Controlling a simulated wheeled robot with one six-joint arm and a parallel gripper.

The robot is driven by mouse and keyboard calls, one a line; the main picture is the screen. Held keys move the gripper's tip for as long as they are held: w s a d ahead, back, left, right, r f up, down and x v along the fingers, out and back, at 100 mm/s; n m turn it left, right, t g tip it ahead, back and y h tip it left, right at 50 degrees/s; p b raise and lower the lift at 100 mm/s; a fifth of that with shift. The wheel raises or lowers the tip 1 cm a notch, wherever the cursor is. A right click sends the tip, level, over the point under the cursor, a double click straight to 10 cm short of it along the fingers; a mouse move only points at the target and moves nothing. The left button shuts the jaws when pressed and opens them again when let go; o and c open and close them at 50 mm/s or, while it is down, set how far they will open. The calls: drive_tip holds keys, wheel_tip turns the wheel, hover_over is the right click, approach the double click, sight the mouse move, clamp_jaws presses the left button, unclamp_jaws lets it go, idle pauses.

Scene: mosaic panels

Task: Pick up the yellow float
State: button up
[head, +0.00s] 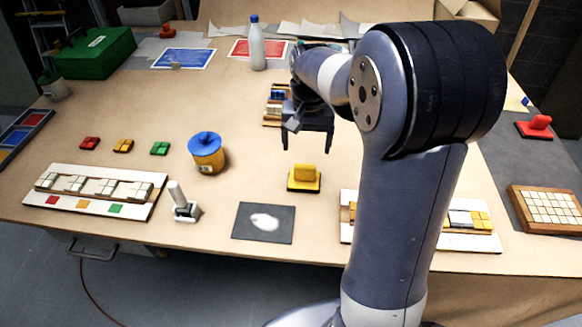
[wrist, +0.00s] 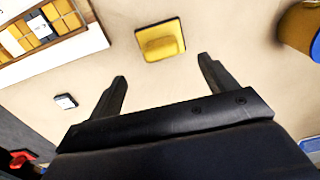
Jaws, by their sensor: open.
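The yellow float (head: 304,173) has a yellow block handle on a yellow plate with a dark underside. It sits flat on the table, right of the middle in the head view. In the wrist view the float (wrist: 160,40) lies at the top centre, beyond the fingertips. My gripper (head: 308,149) is open and empty, above the table and behind the float in the head view. In the wrist view the two fingers of my gripper (wrist: 162,68) stand wide apart, and nothing is between them. They do not touch the float.
A yellow pot with a blue lid (head: 207,158) stands left of the float. A dark board with a white patch (head: 263,237) lies nearer, and a panel with tiles (head: 470,241) lies right, partly behind my arm. A red float (head: 536,124) is far right. Table around the yellow float is clear.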

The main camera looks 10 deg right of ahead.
sight(305, 166)
drive_tip(key=shift+w+f, duration=0.3)
wheel_tip(305, 166, down, 10)
drive_tip(key=shift+f+p, duration=0.15)
drive_tip(key=shift+p, duration=0.7)
drive_tip(key=shift+c, duration=0.4)
drive_tip(key=c, duration=1.1)
